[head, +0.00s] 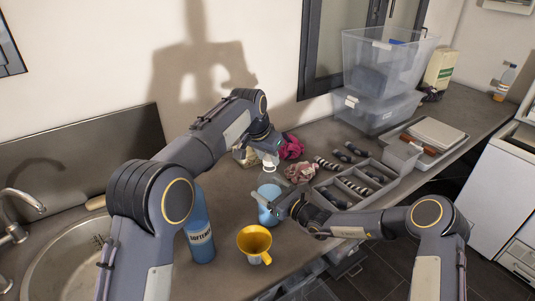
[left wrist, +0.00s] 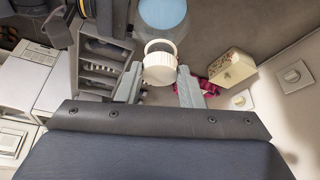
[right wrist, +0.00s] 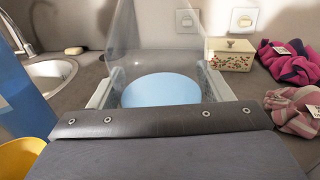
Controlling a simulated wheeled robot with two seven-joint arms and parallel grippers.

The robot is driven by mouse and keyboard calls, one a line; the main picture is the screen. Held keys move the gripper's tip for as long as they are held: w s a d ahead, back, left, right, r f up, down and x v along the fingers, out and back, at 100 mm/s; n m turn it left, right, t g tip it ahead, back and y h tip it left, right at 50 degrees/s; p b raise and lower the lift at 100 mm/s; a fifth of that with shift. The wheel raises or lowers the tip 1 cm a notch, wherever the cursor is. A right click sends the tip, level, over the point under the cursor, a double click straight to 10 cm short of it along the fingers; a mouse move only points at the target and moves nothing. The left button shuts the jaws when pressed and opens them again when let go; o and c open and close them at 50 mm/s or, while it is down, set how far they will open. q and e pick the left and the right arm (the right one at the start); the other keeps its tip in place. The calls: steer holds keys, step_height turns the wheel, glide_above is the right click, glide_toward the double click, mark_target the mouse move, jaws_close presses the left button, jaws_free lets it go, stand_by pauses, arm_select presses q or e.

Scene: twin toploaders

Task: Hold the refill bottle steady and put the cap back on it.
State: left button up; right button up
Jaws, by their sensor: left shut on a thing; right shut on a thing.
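The refill bottle (head: 268,207) stands on the counter, clear with blue liquid inside. In the right wrist view the bottle (right wrist: 160,91) fills the space between the fingers of my right gripper (right wrist: 160,76), which is shut on its body. My left gripper (head: 267,155) is above the bottle and shut on the white cap (head: 269,164). In the left wrist view the cap (left wrist: 159,69) sits between the fingertips, with the bottle (left wrist: 163,14) beyond it. The cap looks apart from the bottle in the head view. The bottle's mouth is hard to make out.
A blue softener bottle (head: 199,232) and a yellow jug (head: 254,244) stand left of the refill bottle, near my arms. A sink (head: 48,270) is at the left. A divided tray (head: 329,189), rolled socks and clear bins (head: 372,112) are at the right. A floral box (right wrist: 230,57) stands behind.

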arm_select(q)
steer(key=shift+f, duration=0.55)
stand_by(0.4)
arm_select(e)
steer(key=c, duration=0.5)
arm_select(q)
steer(key=m, duration=0.1)
steer(key=m+h, duration=0.1)
steer(key=m, duration=0.1)
steer(key=m+g, duration=0.1)
steer(key=shift+w+a+m+h, duration=0.15)
steer(key=shift+w+m+h, duration=0.15)
steer(key=shift+m, duration=0.1)
steer(key=m+g, duration=0.1)
steer(key=m, duration=0.2)
steer(key=shift+w, duration=0.15)
steer(key=shift+m+g+h, duration=0.3)
steer(key=shift+m+g, duration=0.2)
steer(key=shift+m, duration=0.5)
steer(key=o, duration=1.5)
steer(key=shift+a+r, duration=0.1)
